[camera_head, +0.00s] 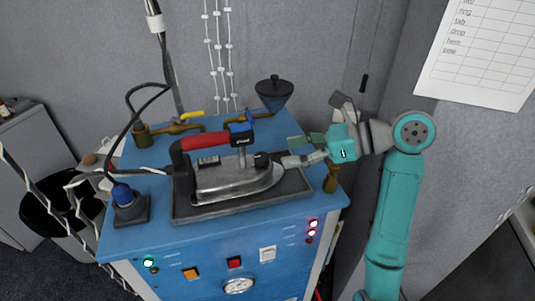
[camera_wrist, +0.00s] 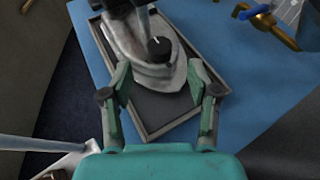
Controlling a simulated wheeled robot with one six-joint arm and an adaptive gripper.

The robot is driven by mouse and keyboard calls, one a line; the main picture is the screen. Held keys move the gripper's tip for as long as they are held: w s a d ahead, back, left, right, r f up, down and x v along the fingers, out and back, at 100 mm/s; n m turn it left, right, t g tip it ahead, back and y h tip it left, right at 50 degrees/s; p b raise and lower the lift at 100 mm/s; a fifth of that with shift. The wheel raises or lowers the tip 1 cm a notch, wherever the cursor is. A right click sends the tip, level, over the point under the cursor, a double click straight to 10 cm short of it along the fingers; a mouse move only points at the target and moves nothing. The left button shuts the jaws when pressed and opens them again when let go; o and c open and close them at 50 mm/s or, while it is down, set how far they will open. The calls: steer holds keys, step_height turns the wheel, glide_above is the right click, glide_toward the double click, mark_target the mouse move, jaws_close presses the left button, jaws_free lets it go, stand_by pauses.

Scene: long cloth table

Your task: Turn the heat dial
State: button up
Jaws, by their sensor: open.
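The heat dial is a black round knob with a pale mark, on top of the iron near its tip; it shows in the wrist view (camera_wrist: 159,48) and in the head view (camera_head: 262,160). The steam iron (camera_head: 238,180) has a red and black handle and a silver body, and lies on a dark tray (camera_head: 203,214). My gripper (camera_head: 285,161) is open at the right of the dial. In the wrist view my gripper's fingers (camera_wrist: 163,85) stand apart, with the dial ahead of the gap between them. I see no contact with it.
The blue cabinet (camera_head: 210,246) carries the tray. A dark funnel (camera_head: 274,94) and brass pipes (camera_head: 180,127) with a yellow lever stand behind the iron. A blue-capped fitting (camera_head: 124,196) stands at the left. A grey wall is behind.

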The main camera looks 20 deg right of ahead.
mark_target(264, 156)
steer(key=x, duration=0.6)
steer(key=shift+w+a+f, duration=0.15)
steer(key=shift+a, duration=0.15)
jaws_close()
